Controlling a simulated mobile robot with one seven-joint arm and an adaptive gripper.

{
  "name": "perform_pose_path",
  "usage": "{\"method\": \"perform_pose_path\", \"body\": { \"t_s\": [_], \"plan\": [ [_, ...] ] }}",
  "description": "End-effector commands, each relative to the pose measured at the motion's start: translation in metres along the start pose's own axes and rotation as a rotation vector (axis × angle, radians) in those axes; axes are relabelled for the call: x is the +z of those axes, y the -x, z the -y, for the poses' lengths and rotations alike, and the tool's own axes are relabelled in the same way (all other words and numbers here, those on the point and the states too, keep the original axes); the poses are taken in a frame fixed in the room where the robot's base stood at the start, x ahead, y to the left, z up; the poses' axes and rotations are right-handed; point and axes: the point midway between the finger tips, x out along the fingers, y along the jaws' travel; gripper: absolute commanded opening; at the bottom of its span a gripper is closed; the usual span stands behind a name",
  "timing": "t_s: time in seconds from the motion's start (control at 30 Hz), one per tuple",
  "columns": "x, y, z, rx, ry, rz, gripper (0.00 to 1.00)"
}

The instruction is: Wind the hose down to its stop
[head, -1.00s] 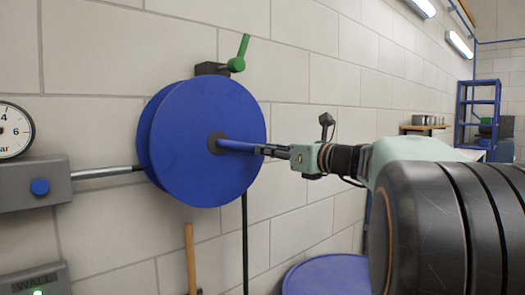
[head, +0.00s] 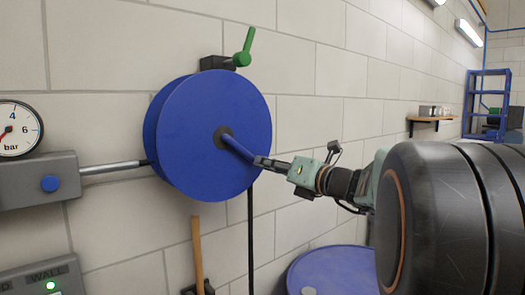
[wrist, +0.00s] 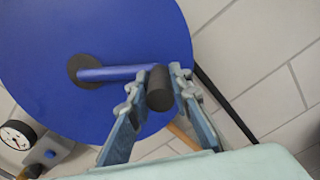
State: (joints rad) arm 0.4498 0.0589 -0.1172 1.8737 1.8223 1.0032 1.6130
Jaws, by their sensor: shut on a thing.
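The blue hose reel (head: 200,110) is mounted on the wall, seen face-on at a slant. A blue crank arm (head: 239,148) runs from its dark hub (head: 222,138) down to the right; in the wrist view the crank arm (wrist: 110,74) ends in a dark round handle (wrist: 159,90). My gripper (head: 262,161) is shut on this handle, with one finger on each side of it in the wrist view (wrist: 156,88). The black hose (head: 250,235) hangs straight down from the reel's right side. Its lower end is out of view.
A green lever (head: 244,50) sits on a dark block above the reel. A wooden handle (head: 197,245) and a blue drum (head: 335,268) stand below.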

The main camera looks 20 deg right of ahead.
Motion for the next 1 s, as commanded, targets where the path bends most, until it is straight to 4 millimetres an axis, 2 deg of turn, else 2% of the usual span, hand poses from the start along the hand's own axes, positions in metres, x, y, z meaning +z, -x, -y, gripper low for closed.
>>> {"method": "perform_pose_path", "body": {
  "t_s": [0.2, 0.5, 1.0],
  "plan": [
    [-0.022, 0.0, -0.008, -0.001, -0.204, -0.005, 0.0],
    [-0.045, 0.0, -0.02, -0.001, -0.424, -0.004, 0.0],
    [-0.059, 0.0, -0.029, -0.001, -0.565, -0.004, 0.0]
  ]
}}
